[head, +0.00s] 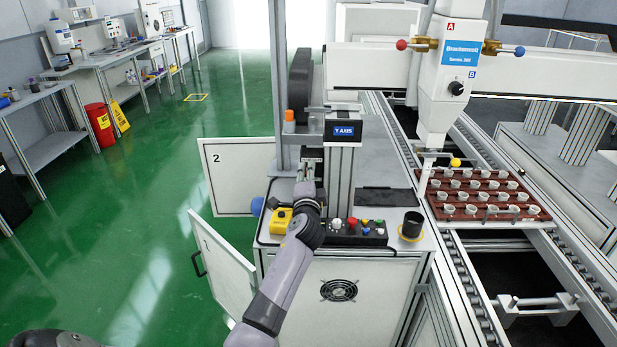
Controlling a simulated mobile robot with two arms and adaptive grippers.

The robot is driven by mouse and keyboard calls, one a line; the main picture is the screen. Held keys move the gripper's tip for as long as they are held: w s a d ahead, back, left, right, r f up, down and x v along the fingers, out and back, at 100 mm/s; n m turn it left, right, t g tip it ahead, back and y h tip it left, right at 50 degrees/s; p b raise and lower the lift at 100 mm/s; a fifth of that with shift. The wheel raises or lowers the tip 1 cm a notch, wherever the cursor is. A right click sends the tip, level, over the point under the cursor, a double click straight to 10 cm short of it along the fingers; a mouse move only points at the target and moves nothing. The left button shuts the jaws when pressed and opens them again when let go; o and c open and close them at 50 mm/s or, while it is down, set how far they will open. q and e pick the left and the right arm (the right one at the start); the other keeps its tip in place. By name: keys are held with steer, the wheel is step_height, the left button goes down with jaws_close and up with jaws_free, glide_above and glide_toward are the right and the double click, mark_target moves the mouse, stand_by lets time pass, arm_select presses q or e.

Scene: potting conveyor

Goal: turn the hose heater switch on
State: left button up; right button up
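No label for the hose heater switch is readable. A black control box (352,238) with coloured buttons stands to the right of my wrist.
A yellow box (281,220) is left of my wrist, and a black cup (412,226) is at the cabinet's right corner. Cabinet doors 1 (222,262) and 2 (236,178) stand open. A brown tray of cups (480,214) sits on the conveyor.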

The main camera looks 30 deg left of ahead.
arm_select(q)
steer(key=v, duration=1.2)
steer(key=shift+a, duration=0.1)
steer(key=d+f+g+h, duration=0.1)
steer(key=d+f+h, duration=0.15)
steer(key=f, duration=0.65)
steer(key=d+f+g+h, duration=0.1)
steer(key=d+f+h, duration=0.15)
steer(key=f, duration=0.75)
steer(key=s+d+f+g+h, duration=0.1)
steer(key=s+d+f+g, duration=0.15)
steer(key=s+f, duration=0.6)
steer(key=s+d+f+g+h, duration=0.2)
steer(key=s+d+f, duration=0.1)
steer(key=f, duration=1)
steer(key=s+d+f+n+g+h, duration=0.1)
steer(key=s+d+f+n+g, duration=0.2)
steer(key=s+f, duration=1.1)
steer(key=s+f+n+g, duration=0.1)
steer(key=s+f+g, duration=0.1)
steer(key=s, duration=1.1)
steer(key=s+f+n+g, duration=0.2)
steer(key=s+f, duration=0.3)
steer(key=s, duration=0.8)
steer(key=shift+a+f+g+h, duration=0.15)
steer(key=shift+f+g+h, duration=0.1)
steer(key=shift+g+h, duration=0.1)
